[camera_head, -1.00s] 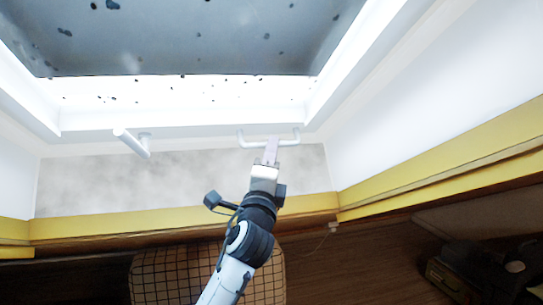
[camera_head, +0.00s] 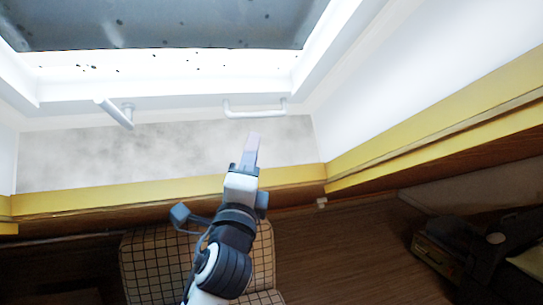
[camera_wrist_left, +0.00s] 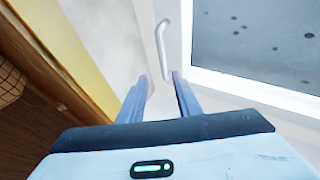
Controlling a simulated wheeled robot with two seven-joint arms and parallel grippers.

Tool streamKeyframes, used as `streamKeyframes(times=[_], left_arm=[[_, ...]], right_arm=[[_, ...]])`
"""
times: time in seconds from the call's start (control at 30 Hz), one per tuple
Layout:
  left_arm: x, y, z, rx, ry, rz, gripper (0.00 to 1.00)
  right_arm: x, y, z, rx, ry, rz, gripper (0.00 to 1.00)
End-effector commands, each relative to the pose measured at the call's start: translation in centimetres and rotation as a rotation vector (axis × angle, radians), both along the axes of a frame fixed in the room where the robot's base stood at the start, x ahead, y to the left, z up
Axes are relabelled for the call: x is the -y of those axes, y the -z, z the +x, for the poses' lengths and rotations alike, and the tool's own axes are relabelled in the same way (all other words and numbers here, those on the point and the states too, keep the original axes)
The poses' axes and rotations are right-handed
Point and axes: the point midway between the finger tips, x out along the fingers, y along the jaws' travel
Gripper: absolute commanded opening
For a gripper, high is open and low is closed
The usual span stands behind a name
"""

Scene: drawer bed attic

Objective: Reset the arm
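My left gripper (camera_head: 252,138) reaches up from the bottom middle in the head view, seen edge-on. It is just below the white U-shaped handle (camera_head: 256,112) of the skylight window and apart from it. In the left wrist view my gripper (camera_wrist_left: 160,82) shows two bluish fingers spread apart with nothing between them. The handle also shows there beyond the fingertips (camera_wrist_left: 162,45). My right gripper is in neither view.
The white window frame (camera_head: 170,88) surrounds grey speckled glass (camera_head: 170,25). A second white handle (camera_head: 116,112) is at left. A yellow ledge (camera_head: 120,198) runs below the grey wall. A checkered cushion (camera_head: 155,265) lies below, dark clutter (camera_head: 460,250) at right.

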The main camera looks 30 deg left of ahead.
Motion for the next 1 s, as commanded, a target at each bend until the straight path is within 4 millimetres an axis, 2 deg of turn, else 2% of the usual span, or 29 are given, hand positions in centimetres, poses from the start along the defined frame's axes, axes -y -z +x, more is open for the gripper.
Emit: streamKeyframes(times=[0.23, 0.27, 0.37, 0.47, 0.53, 0.6, 0.67, 0.7, 0.77, 0.8, 0.87, 0.9, 0.97, 1.0], left_arm=[[0.1, 0.5, 0.2, -0.007, 0.009, -0.007, 0.31], [0.2, 1.0, 0.3, -0.014, 0.017, -0.015, 0.31], [1.0, 4.5, 1.2, -0.063, 0.076, -0.081, 0.31], [2.6, 10.8, 2.0, -0.146, 0.171, -0.208, 0.31], [3.9, 16.0, 2.0, -0.213, 0.241, -0.329, 0.31], [5.3, 21.3, 1.5, -0.282, 0.298, -0.462, 0.31], [6.5, 25.7, 0.5, -0.337, 0.336, -0.584, 0.31], [7.3, 28.5, -0.3, -0.373, 0.356, -0.667, 0.31], [8.5, 32.7, -1.9, -0.426, 0.377, -0.797, 0.31], [9.3, 35.5, -3.2, -0.460, 0.384, -0.885, 0.31], [10.5, 39.3, -5.4, -0.507, 0.385, -1.023, 0.31], [11.3, 41.8, -7.0, -0.535, 0.378, -1.116, 0.31], [12.5, 45.3, -9.8, -0.575, 0.359, -1.259, 0.31], [13.2, 47.6, -11.8, -0.599, 0.337, -1.355, 0.31]], right_arm=[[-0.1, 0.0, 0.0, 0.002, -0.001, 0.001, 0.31], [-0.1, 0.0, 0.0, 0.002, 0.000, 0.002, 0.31], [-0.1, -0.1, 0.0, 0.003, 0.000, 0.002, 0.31], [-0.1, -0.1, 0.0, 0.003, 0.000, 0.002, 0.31], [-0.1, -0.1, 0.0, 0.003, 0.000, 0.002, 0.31], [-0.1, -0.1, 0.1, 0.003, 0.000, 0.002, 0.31], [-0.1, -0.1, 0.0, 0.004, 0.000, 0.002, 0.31], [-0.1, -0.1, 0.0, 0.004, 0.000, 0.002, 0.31], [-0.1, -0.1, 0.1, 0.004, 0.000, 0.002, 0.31], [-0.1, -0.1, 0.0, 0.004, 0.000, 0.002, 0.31], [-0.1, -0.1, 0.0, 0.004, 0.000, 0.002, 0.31], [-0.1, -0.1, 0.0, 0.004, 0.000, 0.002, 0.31], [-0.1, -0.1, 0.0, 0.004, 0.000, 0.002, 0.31], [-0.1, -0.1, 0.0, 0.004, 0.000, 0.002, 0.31]])
